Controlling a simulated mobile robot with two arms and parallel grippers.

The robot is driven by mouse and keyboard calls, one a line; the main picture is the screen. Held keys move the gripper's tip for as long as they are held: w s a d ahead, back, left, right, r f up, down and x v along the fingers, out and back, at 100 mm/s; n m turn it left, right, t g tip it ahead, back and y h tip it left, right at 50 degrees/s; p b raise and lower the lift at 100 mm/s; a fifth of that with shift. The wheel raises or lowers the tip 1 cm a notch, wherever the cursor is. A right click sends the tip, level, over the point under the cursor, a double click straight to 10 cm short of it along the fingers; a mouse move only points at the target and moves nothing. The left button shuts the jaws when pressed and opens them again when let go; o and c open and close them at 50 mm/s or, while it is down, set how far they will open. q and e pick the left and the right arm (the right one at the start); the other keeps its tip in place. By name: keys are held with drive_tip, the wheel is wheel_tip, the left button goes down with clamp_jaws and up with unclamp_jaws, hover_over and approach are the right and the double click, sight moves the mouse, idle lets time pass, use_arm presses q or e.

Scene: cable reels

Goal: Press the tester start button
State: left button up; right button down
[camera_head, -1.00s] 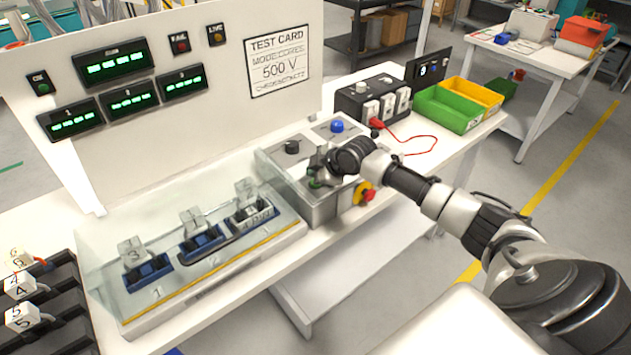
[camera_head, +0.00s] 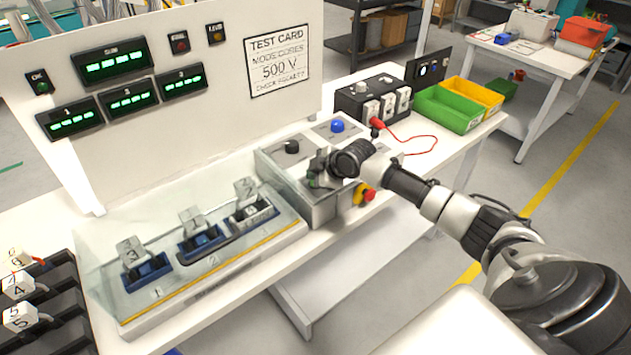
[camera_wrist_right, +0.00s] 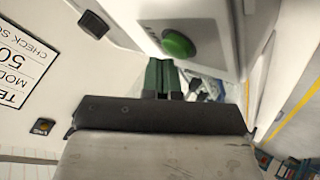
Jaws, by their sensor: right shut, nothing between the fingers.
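The tester control box (camera_head: 322,212) stands on the bench with a black knob (camera_head: 292,146), a blue button (camera_head: 337,126) and a red stop button (camera_head: 368,195) on a yellow base. My right gripper (camera_head: 316,176) is over the front part of its top and hides most of what lies there. In the right wrist view, a round green button (camera_wrist_right: 178,44) sits on a pale panel just beyond the fingertips of my shut, empty right gripper (camera_wrist_right: 163,64). I cannot tell whether they touch. My left gripper is not in view.
A clear-covered fixture (camera_head: 205,285) with several numbered sockets lies left of the box. The display panel (camera_head: 180,130) rises behind. A black device (camera_head: 362,106) with a red lead and a green bin (camera_head: 445,110) stand to the right.

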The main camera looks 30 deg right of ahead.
drive_tip(key=shift+f, duration=0.35)
idle(0.5)
drive_tip(key=shift+r+p, duration=0.6)
drive_tip(key=shift+r, duration=0.3)
wheel_tip(320, 180, up, 5)
drive_tip(key=p, duration=0.4)
drive_tip(key=shift+f, duration=0.1)
idle(0.6)
